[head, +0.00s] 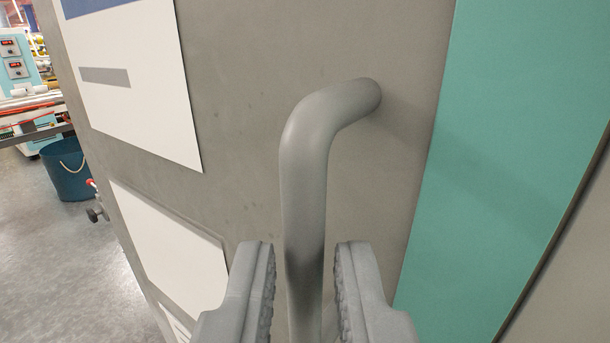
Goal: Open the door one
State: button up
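A grey door panel (240,80) fills most of the head view, close up. A grey bent tubular handle (305,180) stands out from it; its upper end meets the panel and its lower end runs out of view. My gripper (305,290) is open, with one ribbed finger on each side of the handle's upright part. A gap shows between the handle and each finger. White sheets (140,85) are on the panel to the left of the handle.
A teal strip (500,130) runs down the right side. At the far left lie open grey floor (60,260), a blue bucket (68,172) and a machine (25,125) with red displays.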

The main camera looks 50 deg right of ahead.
aim_at(304, 266)
jog(key=shift+x, duration=1.65)
jog(key=shift+c, duration=0.5)
grip_shut()
